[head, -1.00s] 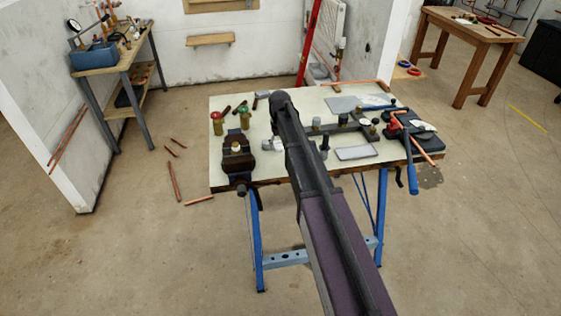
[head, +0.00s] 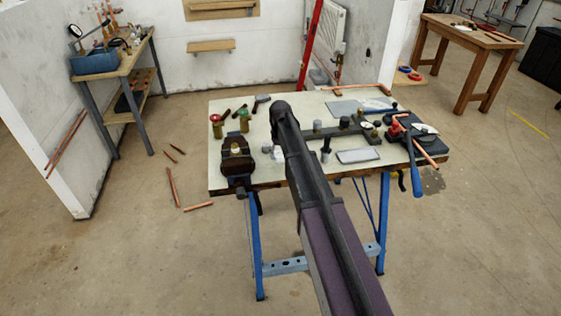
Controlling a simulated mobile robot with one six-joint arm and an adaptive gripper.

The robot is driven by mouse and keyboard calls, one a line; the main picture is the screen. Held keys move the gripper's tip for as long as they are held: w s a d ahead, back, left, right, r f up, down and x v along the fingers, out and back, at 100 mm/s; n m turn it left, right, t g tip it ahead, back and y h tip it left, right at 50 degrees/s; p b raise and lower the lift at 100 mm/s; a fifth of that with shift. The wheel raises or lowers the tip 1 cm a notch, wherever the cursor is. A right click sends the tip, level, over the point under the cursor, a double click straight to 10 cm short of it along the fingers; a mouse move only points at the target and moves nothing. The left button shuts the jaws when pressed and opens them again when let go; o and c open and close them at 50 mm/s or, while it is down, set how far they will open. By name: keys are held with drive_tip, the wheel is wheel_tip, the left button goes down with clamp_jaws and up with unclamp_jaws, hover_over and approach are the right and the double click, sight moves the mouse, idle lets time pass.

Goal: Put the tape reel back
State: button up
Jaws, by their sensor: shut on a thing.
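I cannot make out a tape reel for certain. A small whitish piece (head: 278,153) shows just left of my arm over the workbench (head: 226,178); I cannot tell whether it is the reel or whether it is held. My arm reaches from the bottom of the head view over the middle of the bench. Its dark links hide my gripper and the bench top behind them.
A dark vise (head: 236,160) and two valves with red and green tops (head: 216,125) (head: 244,120) stand at the bench's left. A grey plate (head: 358,156) and a blue-handled tool (head: 412,165) lie right. Red and blue rings (head: 405,69) (head: 416,76) lie on the floor behind.

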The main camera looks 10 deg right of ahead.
sight(280, 154)
drive_tip(key=shift+f+b, duration=1.15)
drive_tip(key=shift+f, duration=0.3)
drive_tip(key=shift+f, duration=0.2)
drive_tip(key=o, duration=0.8)
drive_tip(key=shift+r, duration=0.1)
drive_tip(key=shift+c, duration=0.2)
drive_tip(key=shift+r, duration=0.2)
wheel_tip(280, 154, up, 12)
drive_tip(key=p, duration=1.2)
drive_tip(key=shift+s+f, duration=0.1)
drive_tip(key=shift+s, duration=0.05)
drive_tip(key=s+m, duration=0.1)
drive_tip(key=s, duration=2.7)
drive_tip(key=shift+s+m, duration=0.2)
drive_tip(key=shift+m, duration=0.2)
drive_tip(key=shift+d, duration=0.1)
